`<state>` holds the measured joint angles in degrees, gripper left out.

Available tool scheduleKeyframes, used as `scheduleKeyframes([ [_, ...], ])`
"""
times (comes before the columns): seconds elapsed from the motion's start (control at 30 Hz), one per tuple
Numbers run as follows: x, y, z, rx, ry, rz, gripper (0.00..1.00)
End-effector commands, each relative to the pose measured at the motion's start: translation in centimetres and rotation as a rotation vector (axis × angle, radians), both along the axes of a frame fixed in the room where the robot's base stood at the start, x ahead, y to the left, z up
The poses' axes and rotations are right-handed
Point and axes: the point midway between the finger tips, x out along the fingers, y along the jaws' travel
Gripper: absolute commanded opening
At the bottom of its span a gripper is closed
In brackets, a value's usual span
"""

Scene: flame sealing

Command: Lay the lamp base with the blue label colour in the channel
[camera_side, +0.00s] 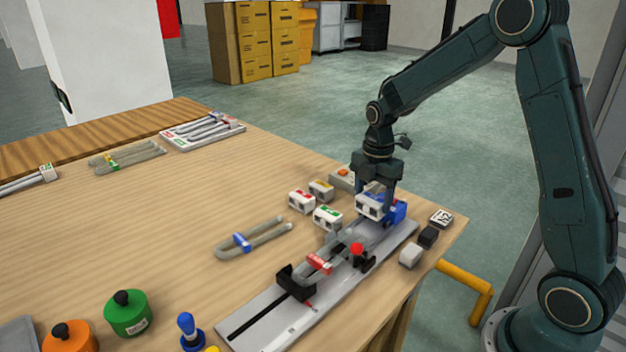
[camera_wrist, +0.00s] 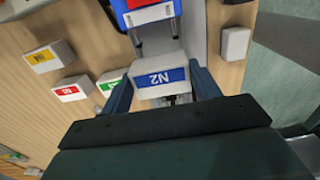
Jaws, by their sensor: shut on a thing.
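The lamp base with the blue label (camera_wrist: 158,86) is a white block whose blue strip reads N2. It also shows in the side view (camera_side: 369,207). My gripper (camera_wrist: 160,76) is shut on it, one finger on each side; in the side view my gripper (camera_side: 376,188) points down at the far end of the fixture. The channel (camera_side: 262,317) is a dark slot along a long grey plate. The base is near the far end of this plate, beside a blue block (camera_side: 397,212). I cannot tell whether it touches the plate; its underside is hidden.
Lamp bases with red (camera_side: 301,201), yellow (camera_side: 321,190) and green (camera_side: 327,217) labels stand left of my gripper. A red-banded tube (camera_side: 318,263) lies in the fixture by black supports. A blue-banded bent tube (camera_side: 252,238) lies on the table. Small blocks (camera_side: 411,256) stand at right.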

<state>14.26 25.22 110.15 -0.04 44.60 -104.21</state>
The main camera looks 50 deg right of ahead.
Motion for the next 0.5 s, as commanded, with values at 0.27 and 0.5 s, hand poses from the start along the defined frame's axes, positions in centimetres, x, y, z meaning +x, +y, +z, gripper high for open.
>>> scheduleKeyframes([
  [0.27, -0.1, 0.0, -1.6, 0.001, 0.003, 0.0, 0.38],
  [0.5, -0.1, 0.0, -3.0, 0.001, 0.002, 0.0, 0.38],
])
